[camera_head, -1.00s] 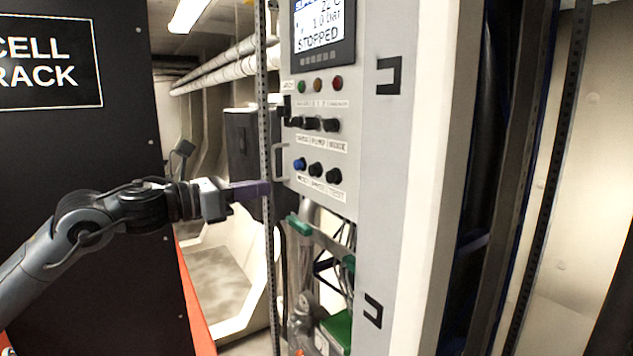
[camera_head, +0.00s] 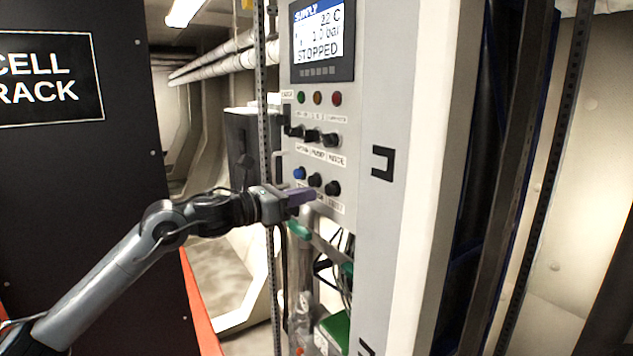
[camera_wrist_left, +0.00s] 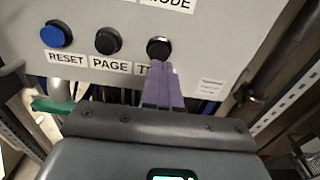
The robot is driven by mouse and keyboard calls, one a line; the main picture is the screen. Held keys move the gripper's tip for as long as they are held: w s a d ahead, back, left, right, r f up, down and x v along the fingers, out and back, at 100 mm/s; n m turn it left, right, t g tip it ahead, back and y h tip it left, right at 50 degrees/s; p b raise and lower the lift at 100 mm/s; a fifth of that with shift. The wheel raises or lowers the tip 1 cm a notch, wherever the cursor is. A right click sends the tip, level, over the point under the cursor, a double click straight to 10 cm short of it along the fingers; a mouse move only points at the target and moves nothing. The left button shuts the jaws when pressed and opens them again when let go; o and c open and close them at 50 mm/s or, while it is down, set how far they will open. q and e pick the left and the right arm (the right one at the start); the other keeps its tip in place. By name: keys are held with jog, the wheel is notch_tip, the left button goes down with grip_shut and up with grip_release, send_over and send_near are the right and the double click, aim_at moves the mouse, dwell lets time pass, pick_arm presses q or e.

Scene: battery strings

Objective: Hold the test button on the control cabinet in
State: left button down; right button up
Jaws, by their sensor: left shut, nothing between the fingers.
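The control cabinet (camera_head: 365,120) is a light grey panel with a display reading "STOPPED". Its bottom button row has a blue button and two black ones. The test button (camera_head: 333,188) is the rightmost black one, and it also shows in the left wrist view (camera_wrist_left: 158,46). My left gripper (camera_head: 312,195) is shut and empty, its purple fingers pointing at the panel. In the left wrist view the fingertips (camera_wrist_left: 161,66) are just below the test button and overlap its lower edge; I cannot tell whether they touch it. My right gripper is not in view.
Black knobs (camera_head: 312,136) and small lamps (camera_head: 318,98) sit above the button row. A black cell rack (camera_head: 80,190) stands at left. Pipes and cables hang below the panel.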

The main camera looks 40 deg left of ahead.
aim_at(328, 190)
pick_arm(q)
jog(key=shift+p+x, duration=0.5)
jog(key=shift+x, duration=0.6)
jog(key=shift+w+d, duration=0.2)
jog(key=shift+w, duration=0.45)
